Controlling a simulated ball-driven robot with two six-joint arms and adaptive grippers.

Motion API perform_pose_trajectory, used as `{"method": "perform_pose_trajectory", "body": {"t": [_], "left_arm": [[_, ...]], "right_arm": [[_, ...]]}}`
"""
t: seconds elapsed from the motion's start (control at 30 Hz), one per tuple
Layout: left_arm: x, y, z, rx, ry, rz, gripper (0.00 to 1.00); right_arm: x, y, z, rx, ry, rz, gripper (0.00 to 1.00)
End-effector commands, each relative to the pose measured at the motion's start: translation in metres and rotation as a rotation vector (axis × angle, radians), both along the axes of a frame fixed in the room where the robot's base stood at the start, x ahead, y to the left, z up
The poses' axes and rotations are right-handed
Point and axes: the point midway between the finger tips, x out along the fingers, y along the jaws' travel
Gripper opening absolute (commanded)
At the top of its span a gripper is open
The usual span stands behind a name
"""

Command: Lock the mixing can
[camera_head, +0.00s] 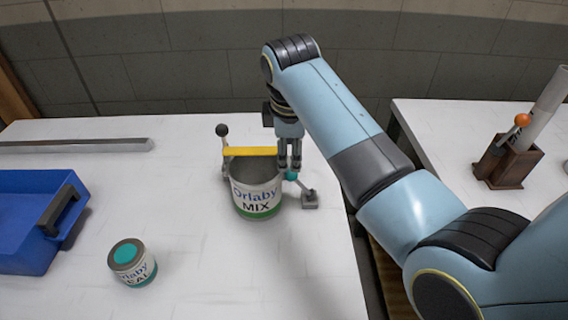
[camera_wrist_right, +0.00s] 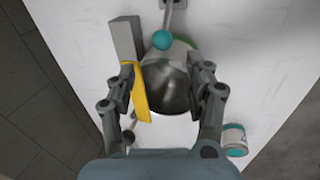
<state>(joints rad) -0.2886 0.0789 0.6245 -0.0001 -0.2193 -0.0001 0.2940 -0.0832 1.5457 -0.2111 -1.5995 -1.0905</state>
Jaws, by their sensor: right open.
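The mixing can (camera_head: 257,200), white and green with the label "MIX", stands upright and open-topped on the white table. Its empty-looking metal inside (camera_wrist_right: 168,88) shows in the right wrist view. A yellow bar (camera_head: 249,151) lies along the can's far side, with a black-knobbed lever (camera_head: 222,131) at its left. A teal knob (camera_head: 291,175) on a lever with a grey foot (camera_head: 310,199) is at the can's right; the knob also shows in the wrist view (camera_wrist_right: 162,40). My right gripper (camera_head: 289,165) points down by the can's right rim, fingers apart and empty. My left gripper is out of view.
A small teal-lidded can (camera_head: 134,263) stands at the front left. A blue bin (camera_head: 22,245) is at the left edge, with a grey metal bar (camera_head: 80,146) behind it. A brown holder (camera_head: 507,163) with an orange-knobbed tool (camera_head: 522,120) is on the right table, across a gap.

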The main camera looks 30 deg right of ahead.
Motion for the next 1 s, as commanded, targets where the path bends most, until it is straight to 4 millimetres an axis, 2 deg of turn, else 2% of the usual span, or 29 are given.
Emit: {"method": "perform_pose_trajectory", "body": {"t": [0.1, 0.3, 0.5, 0.7, 0.93, 1.0], "left_arm": [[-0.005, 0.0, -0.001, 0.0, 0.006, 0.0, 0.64], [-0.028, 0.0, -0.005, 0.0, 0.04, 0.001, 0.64], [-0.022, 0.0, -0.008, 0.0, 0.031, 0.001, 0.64], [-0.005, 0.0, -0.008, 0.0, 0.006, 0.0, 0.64], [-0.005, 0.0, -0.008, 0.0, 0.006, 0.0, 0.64], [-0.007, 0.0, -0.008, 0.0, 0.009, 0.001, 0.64]], "right_arm": [[0.002, -0.003, -0.019, -0.001, 0.005, 0.002, 0.53], [0.012, -0.008, -0.058, -0.001, 0.004, 0.0, 0.53], [0.019, -0.012, -0.088, 0.0, 0.002, 0.0, 0.53], [0.022, -0.014, -0.099, 0.0, 0.001, -0.001, 0.53], [0.022, -0.014, -0.099, 0.0, 0.0, -0.002, 0.53], [0.022, -0.014, -0.099, 0.0, 0.0, -0.001, 0.44]]}}
